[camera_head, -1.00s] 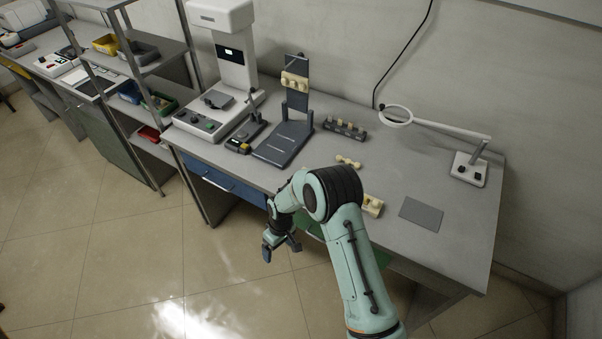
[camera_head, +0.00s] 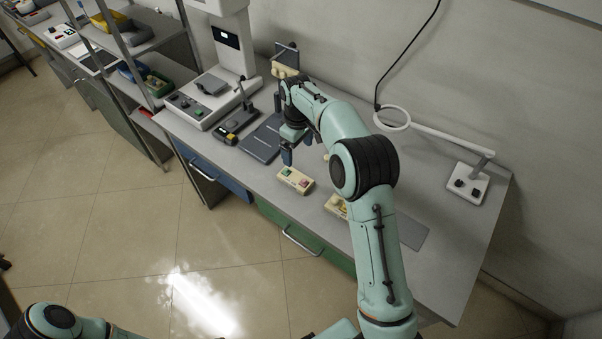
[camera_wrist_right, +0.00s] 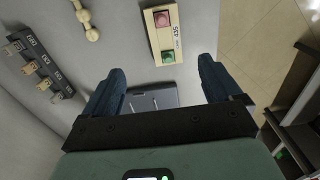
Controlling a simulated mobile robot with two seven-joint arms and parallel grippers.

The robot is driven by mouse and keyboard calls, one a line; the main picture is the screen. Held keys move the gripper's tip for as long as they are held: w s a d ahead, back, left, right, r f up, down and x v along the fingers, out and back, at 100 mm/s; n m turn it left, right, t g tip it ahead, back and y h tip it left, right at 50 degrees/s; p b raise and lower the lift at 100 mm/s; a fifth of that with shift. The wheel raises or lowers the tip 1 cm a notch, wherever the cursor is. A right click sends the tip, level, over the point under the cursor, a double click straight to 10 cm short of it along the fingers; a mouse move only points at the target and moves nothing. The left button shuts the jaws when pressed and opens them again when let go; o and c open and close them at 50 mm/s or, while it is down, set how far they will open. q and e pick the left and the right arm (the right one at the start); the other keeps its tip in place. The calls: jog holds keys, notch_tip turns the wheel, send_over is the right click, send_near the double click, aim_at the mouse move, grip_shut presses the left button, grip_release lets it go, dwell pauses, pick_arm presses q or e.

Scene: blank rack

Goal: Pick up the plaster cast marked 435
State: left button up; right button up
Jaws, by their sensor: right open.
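The plaster cast marked 435 (camera_head: 295,180) is a cream block with a red and a green piece set in its top. It lies near the front edge of the bench. In the right wrist view the cast (camera_wrist_right: 156,36) is ahead of the fingertips, roughly between their lines, with its 435 label showing. My right gripper (camera_head: 298,149) is above the bench, behind the cast in the head view. Its fingers (camera_wrist_right: 160,72) are apart with nothing between them. My left gripper is out of frame; only part of that arm shows at lower left.
Another cream block (camera_head: 335,206) is partly hidden by my right arm. In the wrist view, a dark rack (camera_wrist_right: 48,72) holds small labelled casts and a bone-shaped piece (camera_wrist_right: 86,20) lies nearby. A dark stand base (camera_head: 262,140) and a magnifier lamp (camera_head: 467,184) flank my arm.

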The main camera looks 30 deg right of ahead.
send_over(295, 177)
jog(key=f, duration=0.7)
jog(key=shift+s+d+f+b, duration=0.1)
jog(key=shift+s+d+b, duration=0.2)
jog(key=shift+s+b, duration=0.1)
jog(key=shift+w+a+f, duration=0.15)
jog(key=shift+f, duration=1.35)
jog(key=shift+w+a+f, duration=0.15)
jog(key=shift+f, duration=1.35)
jog(key=c, duration=1.2)
